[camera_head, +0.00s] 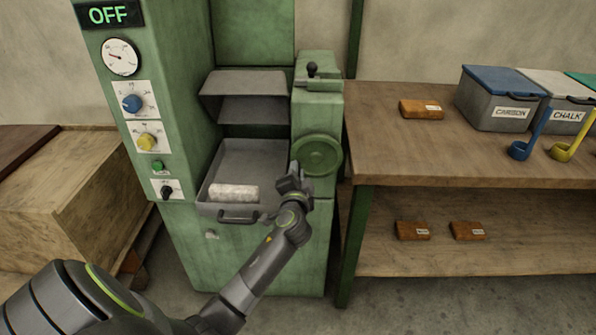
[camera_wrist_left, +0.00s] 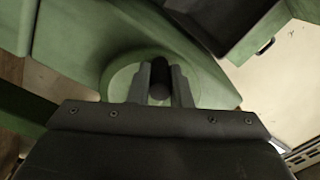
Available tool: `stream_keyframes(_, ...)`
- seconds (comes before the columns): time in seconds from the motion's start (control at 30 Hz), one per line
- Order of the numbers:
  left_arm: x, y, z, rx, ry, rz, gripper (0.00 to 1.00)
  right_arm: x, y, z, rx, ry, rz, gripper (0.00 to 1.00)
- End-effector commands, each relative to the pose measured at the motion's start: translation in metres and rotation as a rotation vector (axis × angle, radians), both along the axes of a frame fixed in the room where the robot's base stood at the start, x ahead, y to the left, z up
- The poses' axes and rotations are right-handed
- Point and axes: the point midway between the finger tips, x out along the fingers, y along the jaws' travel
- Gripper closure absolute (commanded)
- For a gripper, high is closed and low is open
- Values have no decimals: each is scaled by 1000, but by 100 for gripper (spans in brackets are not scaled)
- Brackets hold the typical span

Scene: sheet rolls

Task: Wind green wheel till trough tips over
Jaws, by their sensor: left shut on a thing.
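The green wheel (camera_head: 318,154) is mounted on the front of the green machine, right of the trough. My left gripper (camera_head: 294,172) is at the wheel's lower left edge. In the left wrist view, my left gripper (camera_wrist_left: 160,88) is shut on a dark knob in front of the green wheel (camera_wrist_left: 122,76). The grey trough (camera_head: 256,158) sits in the machine's opening, with a pale roll (camera_head: 234,193) lying near its front. The trough has a dark front handle (camera_head: 238,216). My right gripper is not in view.
The machine's panel (camera_head: 135,110) has a display reading OFF, a gauge and several knobs. A wooden crate (camera_head: 60,200) stands at the left.

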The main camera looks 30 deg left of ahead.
Motion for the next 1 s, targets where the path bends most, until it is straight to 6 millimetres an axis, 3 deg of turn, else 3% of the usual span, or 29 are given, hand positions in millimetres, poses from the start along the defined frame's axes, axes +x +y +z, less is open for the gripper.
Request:
stream_keyframes(0.3,0,2,13,133,76,0,100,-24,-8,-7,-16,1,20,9)
stream_keyframes(0.73,0,2,14,169,94,0,100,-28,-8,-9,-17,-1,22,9)
stream_keyframes(0.77,0,2,14,169,94,0,79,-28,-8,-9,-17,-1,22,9)
stream_keyframes(0.8,0,2,14,168,95,-1,74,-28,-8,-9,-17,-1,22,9)
stream_keyframes(0.9,0,2,13,167,95,-1,61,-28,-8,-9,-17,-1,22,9)
stream_keyframes(1.0,-1,2,12,166,97,0,60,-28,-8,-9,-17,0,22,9)
